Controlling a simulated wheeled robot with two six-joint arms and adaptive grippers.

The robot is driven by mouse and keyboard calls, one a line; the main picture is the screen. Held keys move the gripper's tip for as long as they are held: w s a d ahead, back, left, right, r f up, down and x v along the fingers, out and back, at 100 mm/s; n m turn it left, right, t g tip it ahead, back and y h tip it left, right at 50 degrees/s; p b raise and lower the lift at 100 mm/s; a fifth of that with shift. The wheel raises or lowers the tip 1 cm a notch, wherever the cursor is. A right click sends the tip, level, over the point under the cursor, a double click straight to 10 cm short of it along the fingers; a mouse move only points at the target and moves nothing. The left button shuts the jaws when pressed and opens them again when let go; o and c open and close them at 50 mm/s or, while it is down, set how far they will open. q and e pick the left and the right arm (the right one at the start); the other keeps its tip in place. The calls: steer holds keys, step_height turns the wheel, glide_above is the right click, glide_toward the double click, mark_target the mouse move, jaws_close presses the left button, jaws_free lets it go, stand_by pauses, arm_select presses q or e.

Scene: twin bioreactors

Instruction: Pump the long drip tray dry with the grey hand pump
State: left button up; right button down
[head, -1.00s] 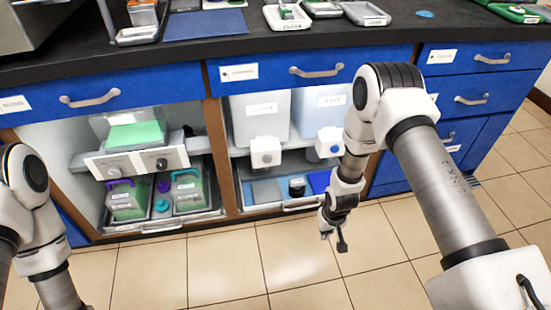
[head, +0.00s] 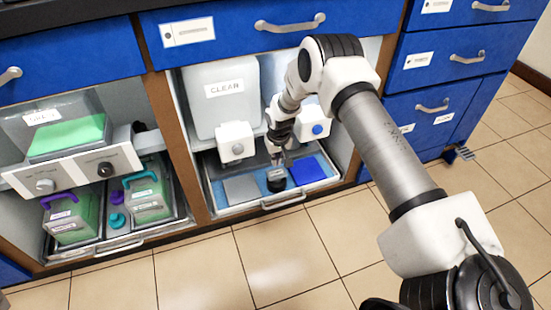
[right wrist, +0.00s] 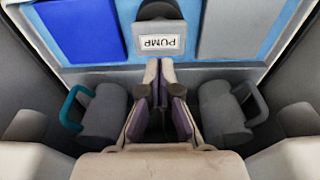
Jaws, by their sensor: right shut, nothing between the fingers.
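The pump (head: 276,183) is a small dark body with a grey face labelled PUMP; it also shows in the right wrist view (right wrist: 162,40), its label upside down. It stands between a grey pad and a blue pad in a light-blue-floored pull-out tray (head: 240,209) low in the right cabinet bay. Another tray (head: 117,245) lies low in the left bay. I cannot tell which one is the long drip tray, and no liquid can be made out clearly. My right gripper (head: 277,158) is shut and empty, its fingertips close to the pump's label. My left gripper is out of view.
Green bottles (head: 72,218) with purple and teal handles stand in the left tray. A CLEAN container (head: 222,97) with a white tap block (head: 236,142) sits on the shelf above the pump. A wooden divider (head: 178,130) separates the bays. The tiled floor in front is clear.

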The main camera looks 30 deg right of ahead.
mark_target(276, 172)
steer(key=shift+f+b, duration=1.9)
steer(key=shift+f, duration=1.05)
step_height(276, 172, up, 4)
steer(key=p, duration=0.3)
steer(key=shift+f, duration=0.35)
steer(key=shift+f, duration=0.1)
steer(key=shift+f+b, duration=0.95)
steer(key=shift+f, duration=0.55)
step_height(276, 172, up, 3)
steer(key=p, duration=0.3)
steer(key=shift+r, duration=0.2)
steer(key=shift+f, duration=0.1)
